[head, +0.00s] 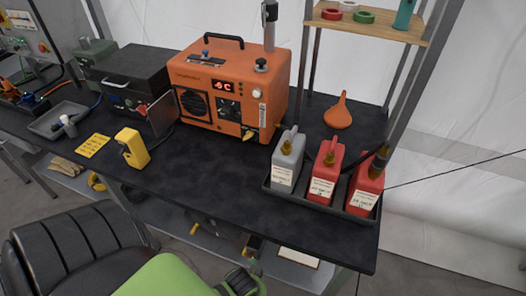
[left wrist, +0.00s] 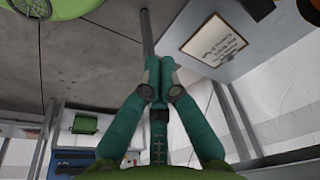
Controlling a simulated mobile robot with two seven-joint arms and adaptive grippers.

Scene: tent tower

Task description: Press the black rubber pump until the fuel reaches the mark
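An orange heater box (head: 225,98) stands on the dark workbench in the head view. Its front has a lit red display, round dark vents and a pale vertical strip (head: 262,114) near the right edge. A small black knob-like part (head: 261,65), perhaps the rubber pump, sits on its top right. The fuel level and mark are too small to read. My left gripper (left wrist: 160,62) has its teal fingers together, with nothing visible between them. In the left wrist view it is below bench level, away from the heater. My right gripper is not in view.
A black tray (head: 318,205) with a grey and two red cans is at the bench's right. An orange funnel (head: 338,113) lies behind it. A yellow device (head: 132,148) and a dark case (head: 125,78) are left. The front middle of the workbench (head: 215,182) is clear.

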